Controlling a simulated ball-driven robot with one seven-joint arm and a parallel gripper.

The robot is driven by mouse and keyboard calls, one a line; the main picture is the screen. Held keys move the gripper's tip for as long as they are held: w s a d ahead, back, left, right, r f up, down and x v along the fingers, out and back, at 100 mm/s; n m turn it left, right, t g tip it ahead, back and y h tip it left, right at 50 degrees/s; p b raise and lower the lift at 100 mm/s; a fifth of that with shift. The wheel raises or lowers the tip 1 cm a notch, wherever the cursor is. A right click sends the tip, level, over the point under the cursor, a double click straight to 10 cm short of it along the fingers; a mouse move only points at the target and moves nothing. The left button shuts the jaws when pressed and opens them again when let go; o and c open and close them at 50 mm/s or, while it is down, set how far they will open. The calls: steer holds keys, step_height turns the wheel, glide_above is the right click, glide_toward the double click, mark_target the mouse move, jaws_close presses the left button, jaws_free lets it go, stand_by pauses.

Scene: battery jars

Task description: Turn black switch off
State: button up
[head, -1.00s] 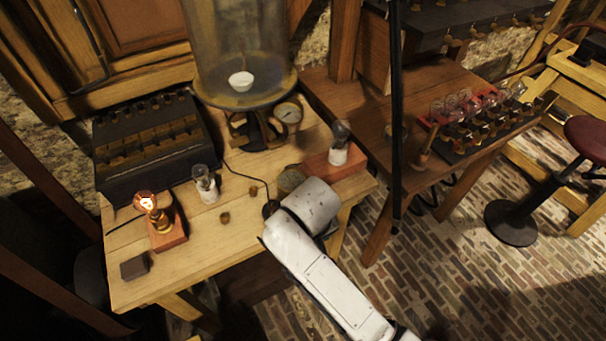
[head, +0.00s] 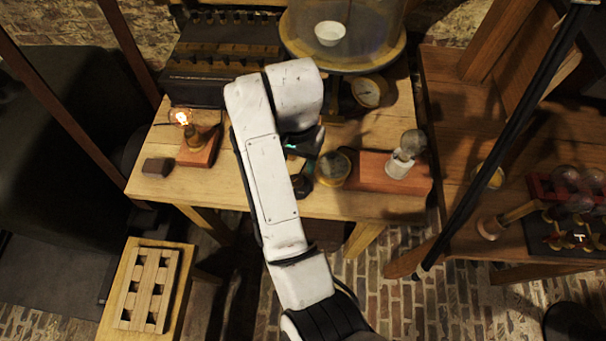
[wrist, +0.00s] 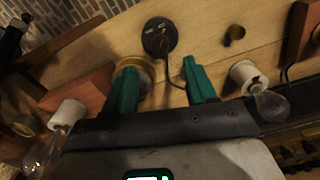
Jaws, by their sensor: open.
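The black switch (head: 301,186) is a small round black fitting on the pale wooden table, just right of my arm in the head view. In the wrist view the black switch (wrist: 159,36) shows as a dark disc with a raised middle, beyond the fingertips and roughly in line with the gap between them. My gripper (wrist: 160,68) is open, its two green fingers apart and nothing between them. In the head view my arm covers most of the gripper; only a bit of green shows. The switch's setting cannot be told.
A lit bulb (head: 182,118) glows on a red block at the left. A glass bell jar (head: 345,25) and gauge (head: 369,91) stand behind.

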step_height(320, 180, down, 8)
steer(key=shift+r+p, duration=0.1)
steer(key=shift+p, duration=0.3)
jaws_close()
stand_by(0.4)
